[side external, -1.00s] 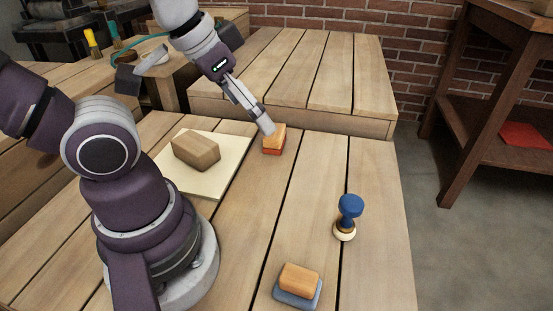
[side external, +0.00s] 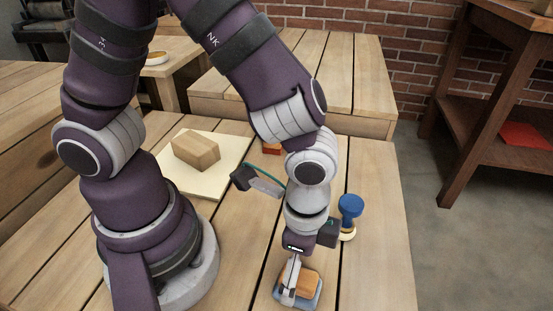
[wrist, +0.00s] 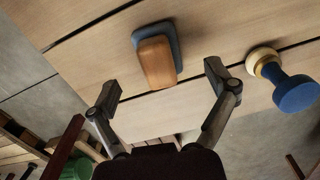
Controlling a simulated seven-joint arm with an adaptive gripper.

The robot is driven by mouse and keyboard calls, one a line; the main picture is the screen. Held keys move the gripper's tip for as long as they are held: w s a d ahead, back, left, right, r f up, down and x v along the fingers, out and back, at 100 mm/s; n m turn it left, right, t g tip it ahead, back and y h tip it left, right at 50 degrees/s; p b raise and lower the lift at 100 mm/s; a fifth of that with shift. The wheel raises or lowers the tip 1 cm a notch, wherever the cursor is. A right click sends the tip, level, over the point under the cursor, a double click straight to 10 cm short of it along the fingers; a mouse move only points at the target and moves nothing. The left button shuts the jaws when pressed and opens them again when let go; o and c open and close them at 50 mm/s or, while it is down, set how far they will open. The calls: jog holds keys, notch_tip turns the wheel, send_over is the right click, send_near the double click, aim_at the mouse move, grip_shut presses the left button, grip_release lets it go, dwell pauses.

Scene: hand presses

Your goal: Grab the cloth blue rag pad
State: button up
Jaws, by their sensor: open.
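The blue rag pad (side external: 312,301) lies on the near part of the table with a wooden block (side external: 301,284) on top of it. In the wrist view the blue pad (wrist: 144,30) shows beneath and beyond the wooden block (wrist: 157,62), between and ahead of my open fingers. My gripper (wrist: 163,82) is open and empty. In the side view my gripper (side external: 290,283) points down at the pad, and its fingers partly cover the pad and block. I cannot tell whether the fingers touch either one.
A blue-handled stamp (side external: 350,207) stands close to the right of my wrist; it also shows in the wrist view (wrist: 290,90). A red pad (side external: 271,149) is partly hidden behind my arm. A wooden block (side external: 196,150) rests on a pale sheet (side external: 206,190) farther back.

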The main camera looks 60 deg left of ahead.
aim_at(298, 284)
notch_tip(298, 284, down, 5)
jog(key=shift+d+f, duration=0.1)
jog(key=shift+d, duration=0.05)
jog(key=shift+c, duration=0.3)
jog(key=c, duration=1.2)
